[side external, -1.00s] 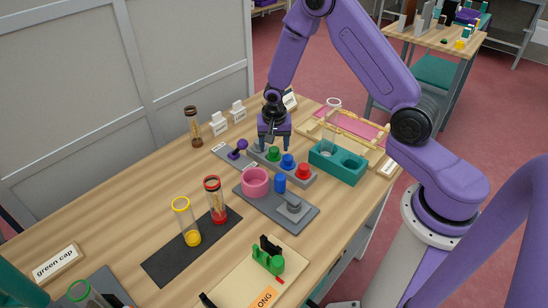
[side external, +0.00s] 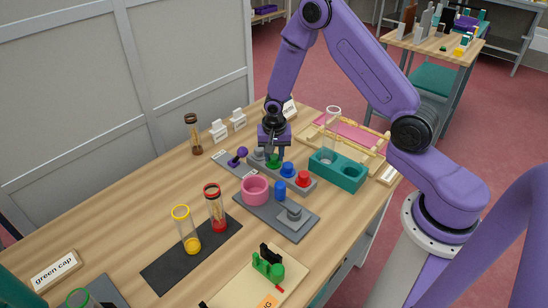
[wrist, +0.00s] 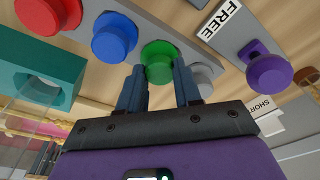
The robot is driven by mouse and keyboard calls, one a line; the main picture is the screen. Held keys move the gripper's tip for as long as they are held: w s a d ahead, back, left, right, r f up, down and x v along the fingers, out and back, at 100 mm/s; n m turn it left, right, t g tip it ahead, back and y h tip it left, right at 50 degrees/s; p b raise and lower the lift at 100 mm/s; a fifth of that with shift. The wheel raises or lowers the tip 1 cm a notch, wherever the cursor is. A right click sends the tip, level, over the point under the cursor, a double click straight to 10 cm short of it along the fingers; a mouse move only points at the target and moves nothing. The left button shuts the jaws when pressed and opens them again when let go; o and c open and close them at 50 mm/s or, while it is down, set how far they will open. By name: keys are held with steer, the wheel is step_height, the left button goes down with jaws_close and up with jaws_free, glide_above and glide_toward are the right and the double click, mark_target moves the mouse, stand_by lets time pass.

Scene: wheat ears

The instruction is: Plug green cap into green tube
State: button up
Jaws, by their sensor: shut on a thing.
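The green cap (side external: 273,162) sits in a grey rail with other coloured caps. In the wrist view the green cap (wrist: 158,58) is between my two fingers. My gripper (side external: 274,155) points down over the rail and is shut on the green cap; the fingers partly hide it in the side view. A clear tube with a green rim (side external: 78,296), the green tube, is cut off by the bottom left edge of the side view. It is far from my gripper.
The blue cap (side external: 288,170) and red cap (side external: 309,179) stand beside the green one, with a grey knob on its other side. A purple cap (side external: 238,155), a teal holed block (side external: 350,180), a pink ring (side external: 255,190), and yellow (side external: 182,240) and red-rimmed tubes (side external: 208,195) stand around.

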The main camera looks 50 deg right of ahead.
mark_target(274, 157)
steer(key=shift+r, duration=0.55)
step_height(274, 157, up, 2)
steer(key=shift+r, duration=0.1)
steer(key=s+a+r, duration=0.1)
steer(key=s+r, duration=0.8)
steer(key=s, duration=0.5)
steer(key=shift+a+r, duration=0.15)
steer(key=shift+r, duration=0.1)
steer(key=w+a+n, duration=0.1)
steer(key=n, duration=0.2)
steer(key=w+a+f+n+y, duration=0.1)
steer(key=n, duration=0.2)
steer(key=w+a+n, duration=0.1)
steer(key=n, duration=0.2)
steer(key=shift+w+f+t, duration=0.2)
steer(key=shift+w+t, duration=0.05)
steer(key=shift+t, duration=0.05)
